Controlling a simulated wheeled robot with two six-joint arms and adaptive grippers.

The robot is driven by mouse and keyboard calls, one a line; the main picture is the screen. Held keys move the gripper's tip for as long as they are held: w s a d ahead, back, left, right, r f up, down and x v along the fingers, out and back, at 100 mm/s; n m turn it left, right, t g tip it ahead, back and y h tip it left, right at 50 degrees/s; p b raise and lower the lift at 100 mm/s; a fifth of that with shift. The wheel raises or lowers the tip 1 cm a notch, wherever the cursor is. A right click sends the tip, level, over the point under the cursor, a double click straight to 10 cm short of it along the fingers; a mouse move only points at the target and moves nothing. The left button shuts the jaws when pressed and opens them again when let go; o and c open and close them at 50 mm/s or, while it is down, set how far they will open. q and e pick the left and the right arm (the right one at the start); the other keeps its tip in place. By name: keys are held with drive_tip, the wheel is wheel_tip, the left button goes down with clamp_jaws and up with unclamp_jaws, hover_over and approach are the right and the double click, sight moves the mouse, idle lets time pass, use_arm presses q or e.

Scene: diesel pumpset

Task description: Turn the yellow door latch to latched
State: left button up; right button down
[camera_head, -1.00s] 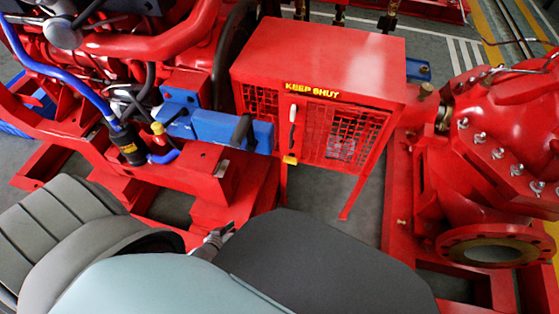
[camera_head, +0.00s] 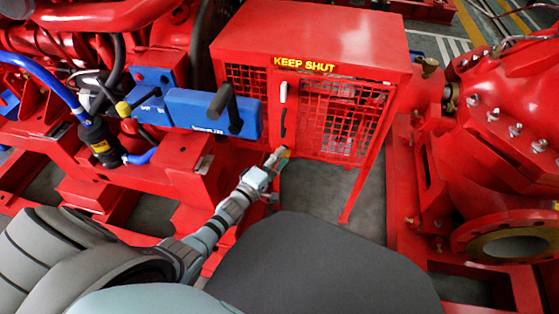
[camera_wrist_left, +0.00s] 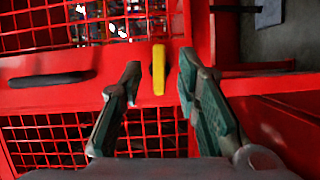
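The yellow door latch (camera_wrist_left: 158,70) shows in the left wrist view as a short bar on the red door frame, lying crosswise to the long black door handle (camera_wrist_left: 50,79). My left gripper (camera_wrist_left: 160,64) is open, with one finger on each side of the latch and a visible gap on both sides; I cannot tell how deep the fingertips reach. In the head view my left gripper (camera_head: 276,160) is at the lower edge of the red cage (camera_head: 318,40), below the black handle (camera_head: 283,122), and mostly covers the latch. My right gripper is not in view.
A blue box (camera_head: 200,110) with a black lever (camera_head: 224,103) stands left of the cage. A red pump casing with a round flange (camera_head: 515,245) is at the right. Mesh door panels (camera_head: 340,118) flank the latch. Open floor shows below the cage.

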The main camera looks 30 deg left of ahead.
use_arm(q)
drive_tip(key=shift+w+d, duration=0.1)
drive_tip(key=shift+w, duration=0.45)
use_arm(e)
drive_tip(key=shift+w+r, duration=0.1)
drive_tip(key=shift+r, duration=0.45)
use_arm(q)
drive_tip(key=shift+c, duration=0.4)
clamp_jaws()
